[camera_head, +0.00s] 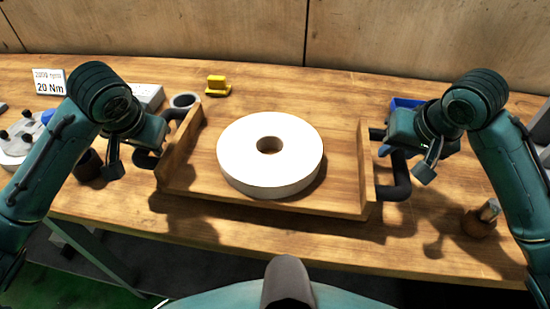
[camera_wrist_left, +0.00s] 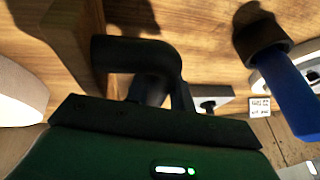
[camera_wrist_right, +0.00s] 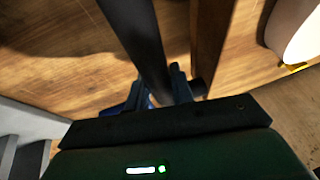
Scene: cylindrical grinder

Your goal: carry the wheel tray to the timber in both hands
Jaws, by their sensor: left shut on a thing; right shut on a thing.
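The wheel tray (camera_head: 340,203) is a wooden board with an upright wall and a black handle at each end. A thick white wheel (camera_head: 245,175) with a centre hole lies flat in it. My left gripper (camera_head: 148,150) is shut on the left handle, which also shows in the left wrist view (camera_wrist_left: 135,53). My right gripper (camera_head: 388,148) is shut on the right handle (camera_head: 403,180), seen as a black bar in the right wrist view (camera_wrist_right: 140,35). The tray looks level; shadow shows below its front edge. I cannot make out the timber.
The wooden workbench (camera_head: 300,232) runs across the view. A blue bin (camera_head: 405,102) is behind my right gripper. A wooden-topped tool (camera_head: 482,218) stands front right.

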